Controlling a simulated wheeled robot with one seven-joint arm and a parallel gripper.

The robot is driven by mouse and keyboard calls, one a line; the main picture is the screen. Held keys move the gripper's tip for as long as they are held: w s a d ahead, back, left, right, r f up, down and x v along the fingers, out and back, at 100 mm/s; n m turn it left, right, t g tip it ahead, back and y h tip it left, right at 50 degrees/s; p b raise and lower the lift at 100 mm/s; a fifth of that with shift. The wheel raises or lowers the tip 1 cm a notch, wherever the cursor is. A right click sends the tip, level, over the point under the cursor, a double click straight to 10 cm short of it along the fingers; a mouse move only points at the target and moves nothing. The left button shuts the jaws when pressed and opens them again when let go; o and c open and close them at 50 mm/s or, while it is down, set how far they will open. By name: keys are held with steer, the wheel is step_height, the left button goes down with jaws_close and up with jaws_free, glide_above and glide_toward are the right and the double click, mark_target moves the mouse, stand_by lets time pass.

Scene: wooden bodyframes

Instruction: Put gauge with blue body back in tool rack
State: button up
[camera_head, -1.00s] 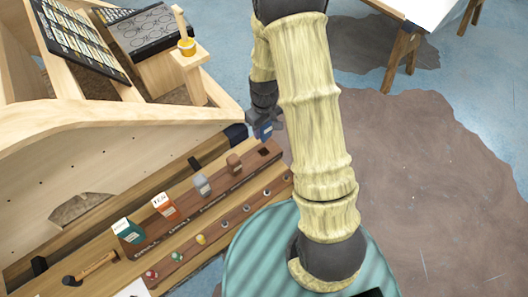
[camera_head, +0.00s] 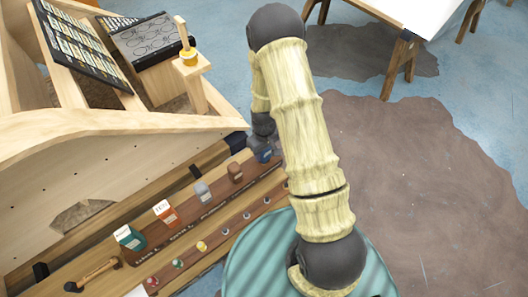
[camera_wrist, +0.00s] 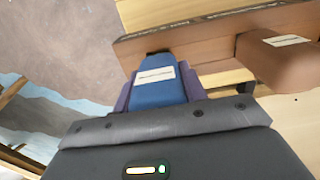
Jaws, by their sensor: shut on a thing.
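The gauge with blue body (camera_wrist: 158,90) has a white label and sits between the two purplish fingers of my gripper (camera_wrist: 156,98) in the wrist view. In the head view the blue gauge (camera_head: 263,156) shows just below my gripper (camera_head: 263,142), at the right end of the brown tool rack (camera_head: 214,208). In the wrist view the gauge's far end meets the rack (camera_wrist: 205,45) beside a dark spot. I cannot tell how deep it sits in its slot; the fingers are shut on it.
A brown gauge (camera_head: 235,173) stands in the rack beside the blue one, followed by grey (camera_head: 203,192), orange (camera_head: 166,213) and green (camera_head: 129,238) ones. A hammer (camera_head: 92,274) lies at the lower left. Open floor lies to the right.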

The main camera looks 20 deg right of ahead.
steer(key=shift+f, duration=0.55)
steer(key=shift+f+b, duration=0.3)
steer(key=shift+f, duration=0.1)
steer(key=o, duration=1.2)
steer(key=shift+r, duration=0.1)
steer(key=shift+c, duration=0.2)
steer(key=shift+r+p, duration=0.35)
steer(key=shift+r, duration=0.15)
step_height(320, 180, up, 10)
steer(key=shift+r+b, duration=0.2)
steer(key=shift+b, duration=0.9)
steer(key=shift+r, duration=0.65)
